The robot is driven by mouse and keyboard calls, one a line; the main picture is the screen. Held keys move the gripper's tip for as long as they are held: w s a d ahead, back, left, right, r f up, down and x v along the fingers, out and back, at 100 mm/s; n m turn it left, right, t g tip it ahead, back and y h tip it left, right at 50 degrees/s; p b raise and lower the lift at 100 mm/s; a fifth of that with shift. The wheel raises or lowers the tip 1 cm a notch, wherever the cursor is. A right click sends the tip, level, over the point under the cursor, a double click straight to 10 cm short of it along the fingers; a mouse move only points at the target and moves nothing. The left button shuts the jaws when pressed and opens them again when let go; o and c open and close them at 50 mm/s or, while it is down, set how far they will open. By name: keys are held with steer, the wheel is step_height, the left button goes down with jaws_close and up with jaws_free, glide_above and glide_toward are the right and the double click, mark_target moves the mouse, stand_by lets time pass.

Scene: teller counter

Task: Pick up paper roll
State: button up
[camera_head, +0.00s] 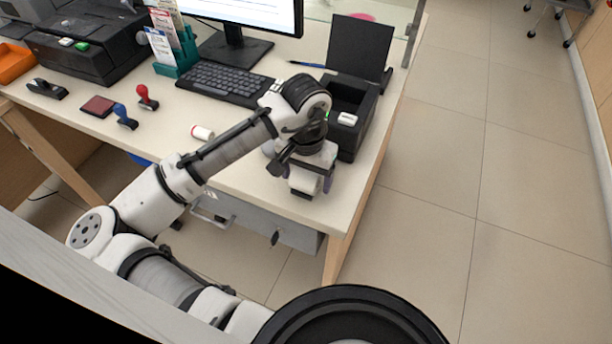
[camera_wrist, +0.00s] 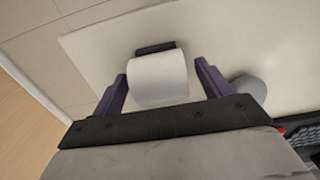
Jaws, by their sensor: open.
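A white paper roll (camera_wrist: 158,80) lies between the two dark purple fingers of my gripper (camera_wrist: 161,71) in the wrist view. The fingers stand apart on its left and right sides, with a narrow gap visible at the right finger. A short dark bar (camera_wrist: 155,48) shows just beyond the roll. In the head view my gripper (camera_head: 307,172) is low over the front right part of the counter. It hides much of that spot, and I cannot clearly tell the roll from the white wrist parts there.
A round pale object (camera_wrist: 249,88) lies close outside the right finger. A black open-lidded box (camera_head: 352,105) stands just behind my gripper. A small white and red cylinder (camera_head: 202,132), a keyboard (camera_head: 226,83) and stamps (camera_head: 147,97) lie left. The counter's edge is close on the right.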

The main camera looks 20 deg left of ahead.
steer(key=shift+f, duration=0.35)
steer(key=c, duration=1.1)
